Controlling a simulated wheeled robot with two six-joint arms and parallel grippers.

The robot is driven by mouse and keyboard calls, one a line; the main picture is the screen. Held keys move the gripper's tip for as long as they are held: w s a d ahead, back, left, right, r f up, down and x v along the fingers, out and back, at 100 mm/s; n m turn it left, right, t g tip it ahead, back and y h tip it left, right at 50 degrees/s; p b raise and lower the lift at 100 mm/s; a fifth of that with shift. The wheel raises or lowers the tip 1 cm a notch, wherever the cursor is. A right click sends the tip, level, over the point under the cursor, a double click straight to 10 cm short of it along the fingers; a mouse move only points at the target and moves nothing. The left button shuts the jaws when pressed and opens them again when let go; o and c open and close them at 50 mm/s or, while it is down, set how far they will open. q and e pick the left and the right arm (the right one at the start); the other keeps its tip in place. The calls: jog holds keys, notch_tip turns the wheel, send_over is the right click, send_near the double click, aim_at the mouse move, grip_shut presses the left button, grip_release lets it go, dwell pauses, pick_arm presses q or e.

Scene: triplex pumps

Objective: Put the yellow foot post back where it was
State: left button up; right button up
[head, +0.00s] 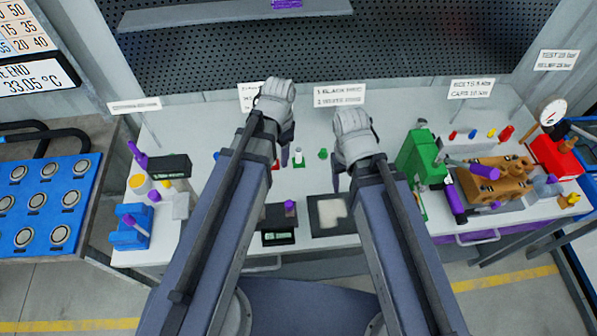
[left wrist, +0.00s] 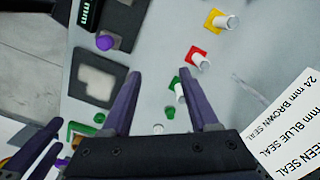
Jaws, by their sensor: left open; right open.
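The yellow foot post (left wrist: 218,20) shows in the left wrist view at the top: a white post with a square yellow foot on the pale table. In the head view I cannot make it out; my left arm covers that area. My left gripper (head: 284,157) is open and empty; its two purple fingers frame the left wrist view (left wrist: 168,85). Between and beyond those fingers is the green foot post (left wrist: 178,90), with the red foot post (left wrist: 198,60) between it and the yellow one. My right gripper (head: 337,182) is open, to the right in the head view.
A dark mat (head: 330,228) with a pale patch and a black gauge (head: 278,225) with a purple knob lie at the front. A green machine (head: 420,155) and a brown pump block (head: 495,180) stand at right. Label cards stand along the back.

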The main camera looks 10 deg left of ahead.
pick_arm(q)
jog(key=s+d+n, duration=0.5)
jog(key=s+d, duration=0.2)
jog(key=shift+d, duration=0.35)
notch_tip(320, 180, down, 5)
jog(key=b, duration=0.5)
dwell(0.4)
